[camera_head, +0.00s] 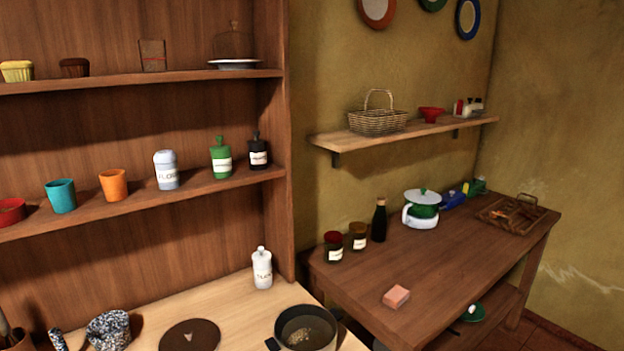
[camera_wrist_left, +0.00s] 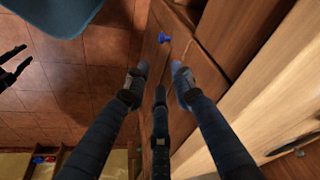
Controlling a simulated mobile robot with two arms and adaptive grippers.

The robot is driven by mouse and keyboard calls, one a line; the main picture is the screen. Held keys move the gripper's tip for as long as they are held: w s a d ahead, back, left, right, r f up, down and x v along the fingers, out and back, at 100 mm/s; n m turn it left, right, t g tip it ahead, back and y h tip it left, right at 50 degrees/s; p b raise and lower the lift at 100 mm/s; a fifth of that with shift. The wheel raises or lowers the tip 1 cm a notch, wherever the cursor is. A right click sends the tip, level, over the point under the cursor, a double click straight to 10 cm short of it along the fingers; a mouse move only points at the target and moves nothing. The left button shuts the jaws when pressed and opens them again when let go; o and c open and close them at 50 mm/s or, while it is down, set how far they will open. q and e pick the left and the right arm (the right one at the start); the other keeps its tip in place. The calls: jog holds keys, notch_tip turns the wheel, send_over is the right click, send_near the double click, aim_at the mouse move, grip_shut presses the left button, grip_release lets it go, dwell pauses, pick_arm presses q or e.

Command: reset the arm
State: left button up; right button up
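My left gripper (camera_wrist_left: 159,78) shows in the left wrist view, its fingers spread apart with nothing between them. It hangs over the wooden cabinet front and the tiled floor, and it is not in the head view. Dark, spread fingers at the left edge of the left wrist view look like my right gripper (camera_wrist_left: 14,67), open and empty. The rest of it is cut off by the frame. Neither arm shows in the head view.
A light wooden counter (camera_head: 235,303) holds a pot (camera_head: 305,327), a dark round lid (camera_head: 190,336) and a white bottle (camera_head: 262,268). A brown table (camera_head: 440,270) stands right. In the wrist view, a blue knob (camera_wrist_left: 165,38) sits ahead of the fingers; open floor (camera_wrist_left: 70,105) lies left.

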pick_arm(q)
jog(key=s+f+g+b, duration=0.1)
jog(key=s+f, duration=0.1)
jog(key=f, duration=1.1)
jog(key=s+f+b, duration=0.1)
jog(key=s+f, duration=0.1)
jog(key=f, duration=1.2)
jog(key=s+a+f+g+b, duration=0.1)
jog(key=s+a+f, duration=0.2)
jog(key=s+f, duration=1.1)
jog(key=shift+s+f, duration=0.4)
jog(key=shift+s, duration=0.65)
